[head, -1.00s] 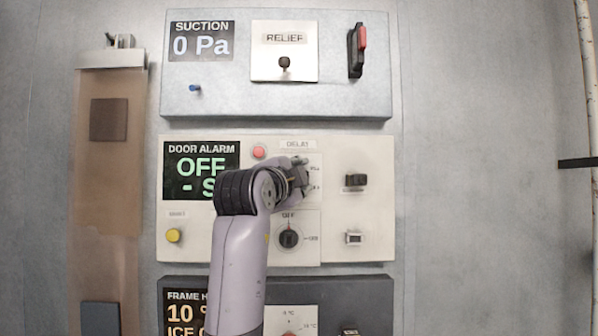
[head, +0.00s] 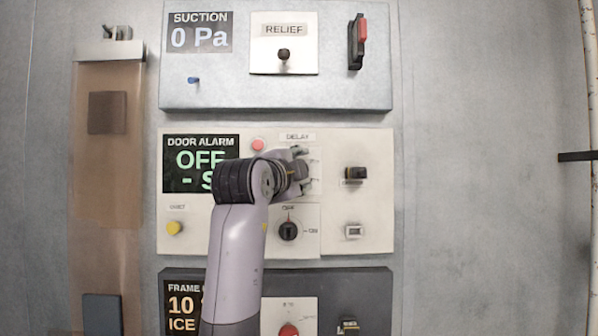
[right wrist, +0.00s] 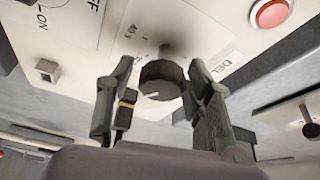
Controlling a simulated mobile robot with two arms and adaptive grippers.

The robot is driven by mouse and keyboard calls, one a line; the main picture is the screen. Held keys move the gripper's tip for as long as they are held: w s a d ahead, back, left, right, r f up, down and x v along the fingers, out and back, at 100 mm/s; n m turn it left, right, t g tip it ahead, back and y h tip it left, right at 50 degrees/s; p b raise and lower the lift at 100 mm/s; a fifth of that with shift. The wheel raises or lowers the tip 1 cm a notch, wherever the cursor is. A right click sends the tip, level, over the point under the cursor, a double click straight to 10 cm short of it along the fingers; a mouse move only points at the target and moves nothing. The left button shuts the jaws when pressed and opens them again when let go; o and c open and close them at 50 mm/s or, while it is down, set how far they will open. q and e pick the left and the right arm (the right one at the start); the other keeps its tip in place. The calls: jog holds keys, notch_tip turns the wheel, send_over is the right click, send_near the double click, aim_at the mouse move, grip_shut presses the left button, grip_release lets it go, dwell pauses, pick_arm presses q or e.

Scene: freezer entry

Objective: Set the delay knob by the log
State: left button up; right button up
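The delay knob (right wrist: 162,80) is round and dark with a pale pointer mark. In the right wrist view it stands between the fingers of my right gripper (right wrist: 163,88), with a visible gap on each side. The gripper is open around it. In the head view my right gripper (head: 302,168) covers the knob under the DELAY label (head: 297,137). The door alarm display (head: 201,164) reads OFF, with "- S" partly hidden by my arm. No log can be made out in these frames. My left gripper is not in view.
A red button (head: 258,144) sits close to the gripper's upper left. Below is a dark rotary switch (head: 288,230), its pointer up at OFF. A black switch (head: 355,173) is at right. The suction panel (head: 230,95) stands above, the frame heater panel (head: 375,285) below.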

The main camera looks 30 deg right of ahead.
jog(key=shift+o, duration=0.4)
jog(key=shift+s+a, duration=0.1)
jog(key=shift+a, duration=0.1)
jog(key=v, duration=0.7)
jog(key=shift+f, duration=0.1)
